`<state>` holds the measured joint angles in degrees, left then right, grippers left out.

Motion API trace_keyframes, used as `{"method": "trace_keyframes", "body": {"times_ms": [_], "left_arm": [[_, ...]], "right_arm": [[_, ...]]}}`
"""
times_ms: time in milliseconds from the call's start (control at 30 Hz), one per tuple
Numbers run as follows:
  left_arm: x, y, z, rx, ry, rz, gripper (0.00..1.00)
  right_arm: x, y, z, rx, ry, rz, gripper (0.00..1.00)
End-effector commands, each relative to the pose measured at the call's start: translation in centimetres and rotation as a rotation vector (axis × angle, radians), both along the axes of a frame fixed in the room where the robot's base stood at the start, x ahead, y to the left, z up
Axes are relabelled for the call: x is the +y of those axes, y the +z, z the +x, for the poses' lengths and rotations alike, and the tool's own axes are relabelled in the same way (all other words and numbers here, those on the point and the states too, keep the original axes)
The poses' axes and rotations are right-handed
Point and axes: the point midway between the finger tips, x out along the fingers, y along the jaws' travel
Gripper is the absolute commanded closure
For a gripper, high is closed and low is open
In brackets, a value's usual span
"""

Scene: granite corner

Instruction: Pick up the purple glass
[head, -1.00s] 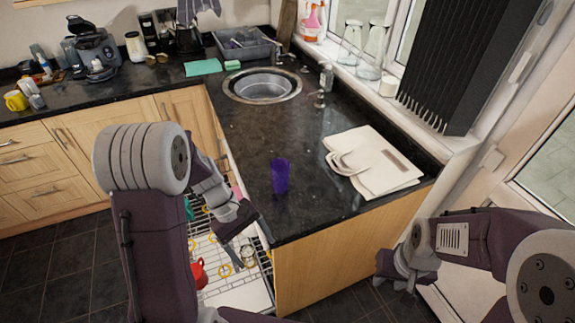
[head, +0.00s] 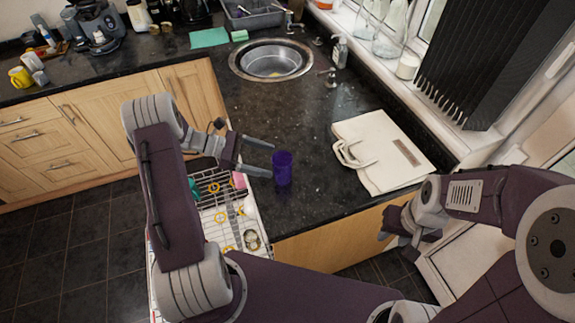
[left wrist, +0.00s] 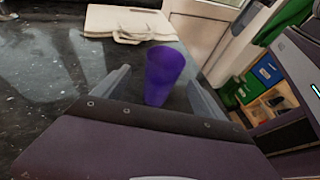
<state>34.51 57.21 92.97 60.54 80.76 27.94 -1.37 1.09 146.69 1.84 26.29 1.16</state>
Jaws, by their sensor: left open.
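The purple glass (head: 282,170) stands upright on the dark granite counter near its left edge. My left gripper (head: 271,159) is open, just to the left of the glass, with its fingers pointing at it. In the left wrist view the purple glass (left wrist: 163,75) shows upright between the two open fingers (left wrist: 158,84), and the jaws are empty. My right gripper (head: 400,238) hangs low by the counter's front panel, apart from the glass; its jaws are too unclear to read.
A cream bag-shaped board (head: 380,150) lies right of the glass. A round sink (head: 272,62) is set in the counter behind. An open dishwasher rack (head: 228,215) is below my left arm. The counter between glass and sink is clear.

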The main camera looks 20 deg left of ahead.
Motion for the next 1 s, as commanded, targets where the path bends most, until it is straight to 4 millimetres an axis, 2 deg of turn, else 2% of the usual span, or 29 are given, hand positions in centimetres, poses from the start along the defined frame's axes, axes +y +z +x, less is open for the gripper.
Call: {"method": "trace_keyframes", "body": {"times_ms": [100, 267, 500, 767, 800, 1000], "left_arm": [[-1.8, -0.5, 0.4, 0.003, -0.003, -0.001, 0.19], [-2.6, -1.2, 0.5, 0.003, -0.001, 0.0, 0.19], [-6.0, -3.3, 1.2, 0.002, -0.004, 0.001, 0.19], [-6.5, -3.7, 1.4, 0.001, -0.001, 0.002, 0.19], [-6.5, -3.7, 1.4, 0.001, -0.001, 0.002, 0.21], [-6.5, -3.7, 1.4, 0.0, -0.001, 0.002, 0.77]], "right_arm": [[0.0, 0.9, 0.0, 0.0, 0.001, 0.0, 0.64], [0.0, 1.1, 0.0, 0.0, 0.001, 0.0, 0.64], [0.0, 2.6, 0.0, -0.001, 0.0, 0.0, 0.64], [0.0, 2.6, 0.0, 0.0, 0.001, 0.0, 0.64], [0.0, 2.6, 0.0, 0.0, 0.001, 0.0, 0.64], [0.0, 2.6, 0.0, 0.0, 0.001, 0.0, 0.64]]}}
